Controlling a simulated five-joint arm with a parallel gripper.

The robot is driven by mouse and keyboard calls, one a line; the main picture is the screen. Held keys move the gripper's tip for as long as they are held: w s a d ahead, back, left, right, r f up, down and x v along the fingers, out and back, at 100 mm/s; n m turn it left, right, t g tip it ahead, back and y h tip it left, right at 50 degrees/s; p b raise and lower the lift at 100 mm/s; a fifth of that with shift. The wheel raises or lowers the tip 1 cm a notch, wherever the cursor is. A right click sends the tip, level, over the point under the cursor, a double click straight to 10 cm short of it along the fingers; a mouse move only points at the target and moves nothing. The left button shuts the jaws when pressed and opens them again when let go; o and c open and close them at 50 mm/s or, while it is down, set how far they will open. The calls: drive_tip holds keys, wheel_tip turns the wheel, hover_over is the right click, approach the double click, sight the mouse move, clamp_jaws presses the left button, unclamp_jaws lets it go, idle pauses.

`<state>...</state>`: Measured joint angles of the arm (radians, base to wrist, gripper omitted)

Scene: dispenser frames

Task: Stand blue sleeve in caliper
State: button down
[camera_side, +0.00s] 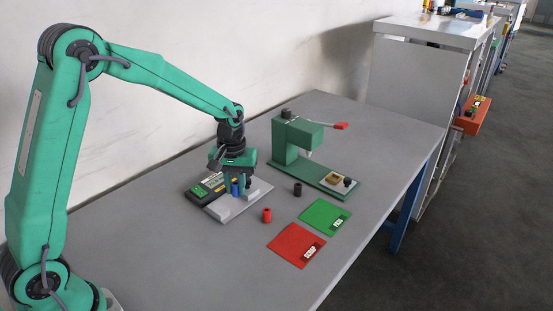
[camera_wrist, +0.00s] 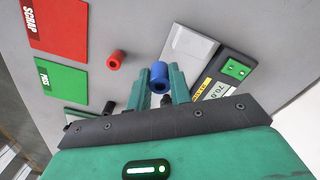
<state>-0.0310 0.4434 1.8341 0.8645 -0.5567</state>
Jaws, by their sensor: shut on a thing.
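The blue sleeve (camera_side: 235,187) is held upright between the fingers of my gripper (camera_side: 240,186), which is shut on it. In the wrist view the blue sleeve (camera_wrist: 159,78) sits between the two green fingertips of my gripper (camera_wrist: 159,84), its open end showing. The caliper (camera_side: 224,209) has a pale plate with raised grey blocks and a dark display unit with a green button. In the side view the sleeve appears over the caliper's plate; I cannot tell whether it touches it. In the wrist view the caliper (camera_wrist: 190,45) is partly hidden behind a finger.
A red sleeve (camera_side: 267,215) and a black sleeve (camera_side: 297,189) stand on the table. A red SCRAP mat (camera_side: 290,240) and a green PASS mat (camera_side: 320,212) lie at front right. A green press (camera_side: 285,150) with a red handle stands behind.

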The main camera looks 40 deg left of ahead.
hover_over(232, 204)
wheel_tip(232, 204, down, 3)
drive_tip(key=shift+f, duration=0.1)
drive_tip(key=shift+f, duration=1.9)
drive_tip(key=shift+f, duration=0.15)
drive_tip(key=c, duration=1.3)
unclamp_jaws()
